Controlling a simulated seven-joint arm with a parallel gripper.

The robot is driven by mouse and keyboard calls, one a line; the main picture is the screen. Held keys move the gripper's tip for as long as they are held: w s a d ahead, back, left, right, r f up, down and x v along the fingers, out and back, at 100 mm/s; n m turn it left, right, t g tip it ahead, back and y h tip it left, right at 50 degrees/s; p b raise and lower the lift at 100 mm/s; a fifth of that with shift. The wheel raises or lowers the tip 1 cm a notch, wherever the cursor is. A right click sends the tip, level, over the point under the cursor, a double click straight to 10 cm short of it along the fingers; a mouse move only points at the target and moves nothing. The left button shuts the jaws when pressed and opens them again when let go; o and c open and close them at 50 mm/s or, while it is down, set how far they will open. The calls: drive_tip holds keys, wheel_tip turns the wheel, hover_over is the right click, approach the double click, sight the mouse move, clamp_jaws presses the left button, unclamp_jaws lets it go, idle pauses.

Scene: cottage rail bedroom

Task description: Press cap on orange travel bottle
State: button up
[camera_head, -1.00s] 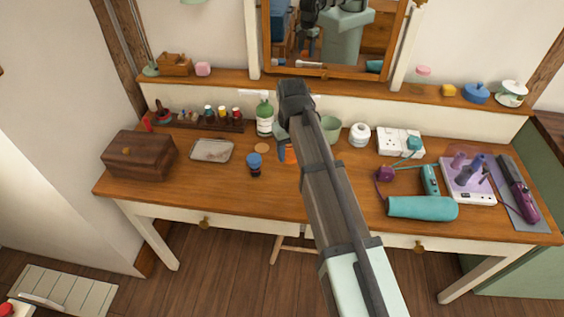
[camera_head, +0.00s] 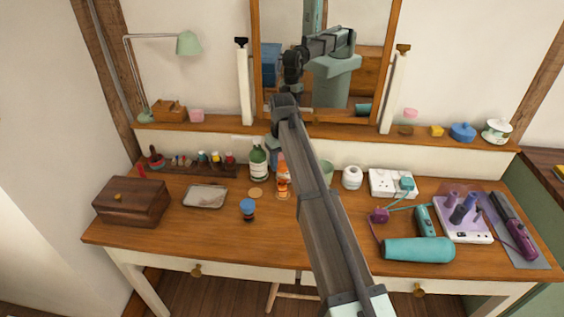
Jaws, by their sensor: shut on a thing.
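The orange travel bottle (camera_head: 283,182) stands upright toward the back middle of the wooden dressing table (camera_head: 320,245), just right of a green bottle (camera_head: 258,162). My arm partly covers its right side and top, so I cannot tell how any cap sits on it. My gripper (camera_head: 276,145) appears above and slightly left of the orange bottle and points down. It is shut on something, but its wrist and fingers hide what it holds. I see no loose cap on the table.
A jar with a blue lid (camera_head: 248,210) and a round coaster (camera_head: 255,192) are near the bottle. A tray (camera_head: 206,196) and wooden box (camera_head: 130,202) are left. The mirror (camera_head: 330,100) rises behind.

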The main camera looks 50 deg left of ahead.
drive_tip(key=shift+f, duration=0.2)
drive_tip(key=shift+f, duration=2)
drive_tip(key=shift+f, duration=0.6)
idle(1.4)
drive_tip(key=o, duration=1.5)
drive_tip(key=shift+r, duration=3)
